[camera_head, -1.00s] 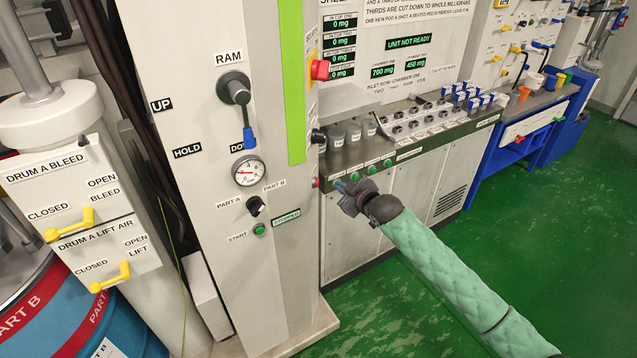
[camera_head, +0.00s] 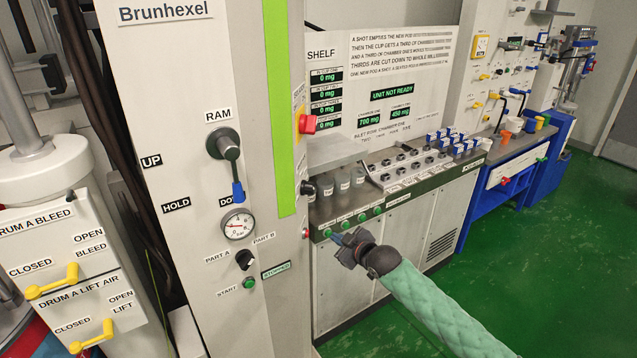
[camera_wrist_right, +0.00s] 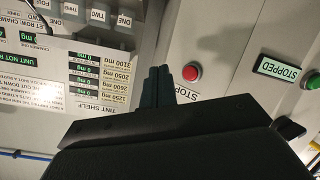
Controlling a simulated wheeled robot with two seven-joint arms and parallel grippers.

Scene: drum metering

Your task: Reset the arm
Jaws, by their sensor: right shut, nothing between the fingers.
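My right arm, in a green quilted sleeve, comes in from the lower right in the head view. Its dark gripper (camera_head: 343,242) is shut and empty, in front of the metering bench's row of green buttons. I cannot tell whether it touches the bench. In the right wrist view the shut fingers (camera_wrist_right: 158,85) show between the tint shelf panel and a red button (camera_wrist_right: 191,73). My left gripper is not in view.
The tall ram column (camera_head: 200,90) has a blue-tipped RAM lever (camera_head: 231,160) pointing to DOWN, a gauge (camera_head: 238,224) and a STOPPED sign (camera_head: 276,270). Yellow valve handles (camera_head: 52,281) are at left. The bench (camera_head: 400,205) holds cups. Green floor (camera_head: 540,270) is clear at right.

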